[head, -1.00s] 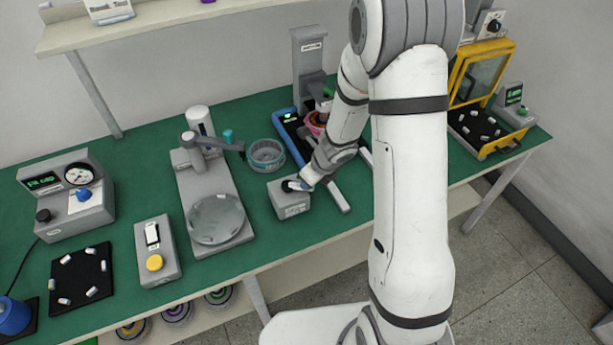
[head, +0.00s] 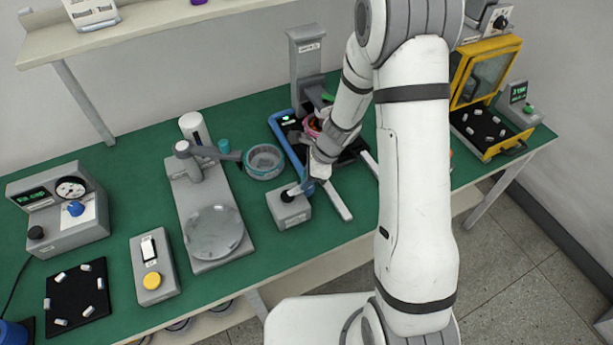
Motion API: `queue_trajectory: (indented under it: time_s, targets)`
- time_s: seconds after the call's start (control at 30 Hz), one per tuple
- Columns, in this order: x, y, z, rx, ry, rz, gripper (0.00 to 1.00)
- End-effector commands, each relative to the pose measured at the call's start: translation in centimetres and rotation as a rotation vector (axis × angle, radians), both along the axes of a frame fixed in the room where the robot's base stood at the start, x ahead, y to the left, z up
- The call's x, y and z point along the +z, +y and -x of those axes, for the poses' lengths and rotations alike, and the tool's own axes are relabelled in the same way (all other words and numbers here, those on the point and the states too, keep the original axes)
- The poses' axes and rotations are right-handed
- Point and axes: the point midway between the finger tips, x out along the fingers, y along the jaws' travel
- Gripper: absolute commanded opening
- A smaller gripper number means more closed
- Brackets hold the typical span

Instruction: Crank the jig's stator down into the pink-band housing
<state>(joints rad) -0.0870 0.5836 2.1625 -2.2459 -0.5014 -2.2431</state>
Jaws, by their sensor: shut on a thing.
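The jig has a grey column (head: 308,65) standing at the back of the bench, with a blue-edged base (head: 287,140) in front. The pink-band housing (head: 311,127) sits on that base below the column, largely hidden behind my forearm. The stator cannot be made out clearly. A grey crank box (head: 290,211) stands in front of the jig, with a dark hub and a short crank arm (head: 297,190) on top pointing right and back. My gripper (head: 310,184) is shut on the handle at the outer end of this crank; its fingers are small and partly hidden.
A box with a yellow button (head: 153,281) stands further left. A yellow-framed cabinet (head: 486,95) is at the right. Pale rails (head: 336,200) extend forward beside the crank box.

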Motion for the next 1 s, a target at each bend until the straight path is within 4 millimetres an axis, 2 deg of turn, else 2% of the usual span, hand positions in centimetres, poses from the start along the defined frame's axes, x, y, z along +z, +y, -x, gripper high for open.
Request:
queue_trajectory:
  time_s: [0.03,0.53,0.57,0.83,1.0]
  targets:
    - [-0.31,0.40,0.67,0.019,0.018,-0.006,0.00]
    - [-0.36,0.40,0.70,0.035,0.019,-0.006,0.00]
    - [-0.36,0.41,0.69,0.034,0.019,-0.006,0.26]
    - [-0.21,0.27,0.41,0.031,0.012,-0.005,0.47]
    - [-0.13,0.23,0.30,0.030,0.009,-0.004,0.47]
